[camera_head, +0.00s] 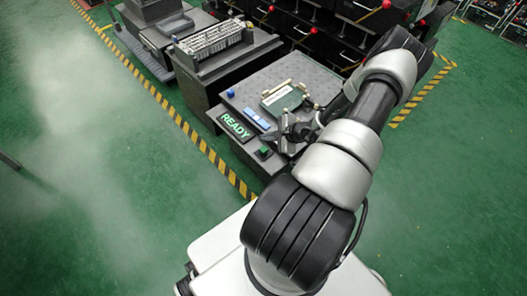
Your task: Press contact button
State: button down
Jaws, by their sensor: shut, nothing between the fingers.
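A small green button (264,151) sits on a dark box at the front edge of the grey fixture table (285,72). It is just right of a black display (236,127) reading READY in green letters. No label naming a contact button can be read. My gripper (273,136) is shut and empty. Its fingertips are close above and slightly behind the green button in the picture; I cannot tell whether they touch anything. My arm comes in from the right and hides part of the table's right side.
A green board with pale bars (284,97) lies on the table behind my gripper. A blue-and-white strip (256,118) and a blue knob (230,92) are left of it. Another fixture (215,40) stands at the back left. Black drawers with red knobs (311,30) line the back.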

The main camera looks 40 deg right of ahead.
aim_at(266, 151)
jog(key=shift+f+b, duration=1.2)
jog(key=shift+f, duration=0.85)
jog(key=shift+f, duration=0.15)
jog(key=shift+f+b, duration=0.3)
jog(key=shift+b, duration=0.1)
jog(key=shift+f+b, duration=0.45)
jog(key=shift+f, duration=0.05)
dwell(0.7)
jog(key=shift+r, duration=0.1)
jog(key=shift+r+p, duration=0.65)
jog(key=shift+r, duration=0.2)
jog(key=shift+r, duration=0.15)
jog(key=shift+r+p, duration=1.6)
jog(key=shift+r, duration=0.75)
jog(key=shift+r, duration=0.1)
